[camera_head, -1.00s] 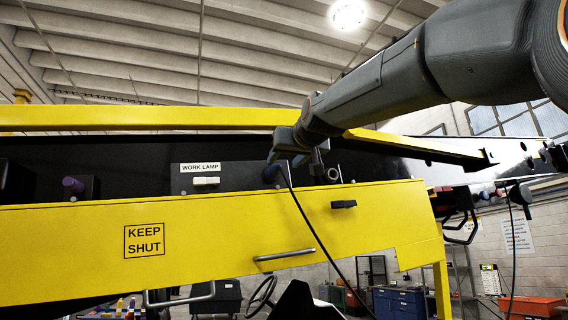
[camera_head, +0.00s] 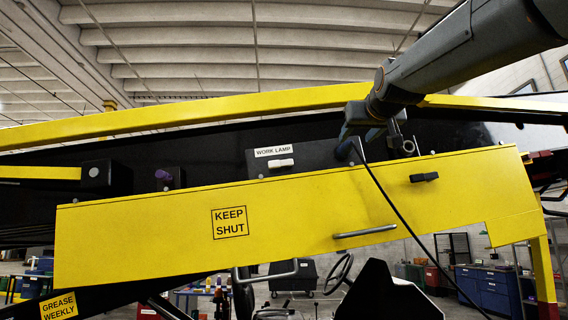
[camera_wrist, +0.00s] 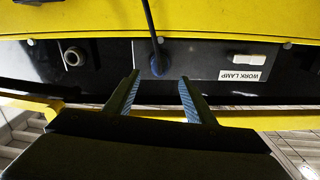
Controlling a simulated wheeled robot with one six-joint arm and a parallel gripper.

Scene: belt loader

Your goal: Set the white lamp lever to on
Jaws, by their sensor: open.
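The white lamp lever (camera_head: 281,163) sits on a dark panel just below the "WORK LAMP" label (camera_head: 273,151). It lies sideways, and I cannot tell which setting it is in. In the wrist view the lever (camera_wrist: 250,60) is to the right of my gripper, with the label upside down. My gripper (camera_head: 358,133) is to the right of the lever in the head view, near a cable. In the wrist view its two fingers (camera_wrist: 158,95) are apart with nothing between them. The fingers point toward the panel, around the cable's root, apart from the lever.
A black cable (camera_head: 392,205) hangs from a dark blue plug on the panel across the yellow "KEEP SHUT" cover (camera_head: 150,235). A yellow rail (camera_head: 220,108) runs above the panel. A purple knob (camera_head: 163,176) is to the left and a round fitting (camera_wrist: 73,57) is on the other side.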

